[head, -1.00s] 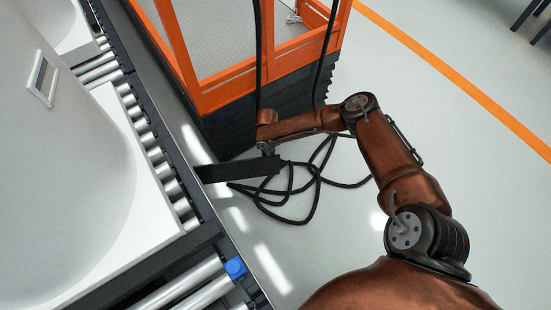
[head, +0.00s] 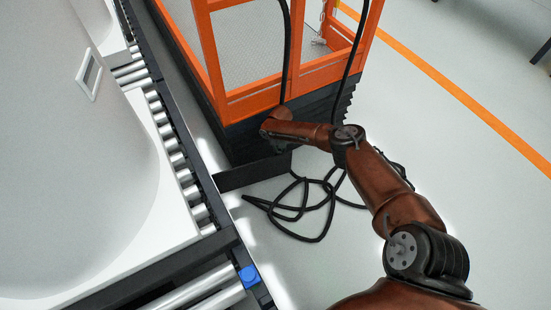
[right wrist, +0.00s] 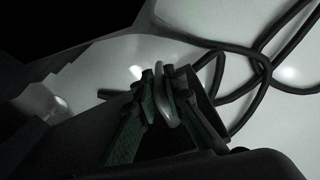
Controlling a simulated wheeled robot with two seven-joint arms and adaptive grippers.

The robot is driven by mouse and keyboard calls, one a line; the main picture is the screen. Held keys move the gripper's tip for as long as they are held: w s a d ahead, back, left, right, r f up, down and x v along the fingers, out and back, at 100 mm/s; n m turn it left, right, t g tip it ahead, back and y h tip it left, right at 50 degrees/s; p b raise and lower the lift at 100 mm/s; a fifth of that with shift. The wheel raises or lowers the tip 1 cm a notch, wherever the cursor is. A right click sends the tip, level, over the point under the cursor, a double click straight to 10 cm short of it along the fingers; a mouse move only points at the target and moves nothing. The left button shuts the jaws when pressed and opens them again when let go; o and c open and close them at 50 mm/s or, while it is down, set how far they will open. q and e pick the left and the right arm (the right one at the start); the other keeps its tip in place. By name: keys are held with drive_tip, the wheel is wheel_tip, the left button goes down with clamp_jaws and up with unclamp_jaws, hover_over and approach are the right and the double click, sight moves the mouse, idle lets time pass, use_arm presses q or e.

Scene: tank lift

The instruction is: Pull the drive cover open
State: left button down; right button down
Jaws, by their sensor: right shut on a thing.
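The drive cover (head: 245,176) is a dark flat panel low at the base of the orange lift (head: 262,96). It reaches left toward the conveyor edge. My right arm comes in from the lower right, and its wrist is above the panel's right end. In the head view the wrist and the dark parts hide my right gripper. In the right wrist view my right gripper (right wrist: 160,80) is shut on a grey, curved metal handle (right wrist: 164,98). Dark surfaces around the handle are hard to tell apart. My left gripper is in neither view.
A black cable (head: 318,222) lies in loops on the floor below the panel; it also shows in the right wrist view (right wrist: 262,72). A roller conveyor (head: 183,173) with a white tank (head: 75,180) runs along the left. Open floor (head: 450,160) lies to the right.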

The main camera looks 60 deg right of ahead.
drive_tip(key=shift+w+a, duration=0.1)
drive_tip(key=shift+a, duration=0.1)
drive_tip(key=c, duration=2.1)
unclamp_jaws()
drive_tip(key=shift+o, duration=0.4)
drive_tip(key=shift+d, duration=0.15)
wheel_tip(320, 180, up, 12)
drive_tip(key=shift+f, duration=0.1)
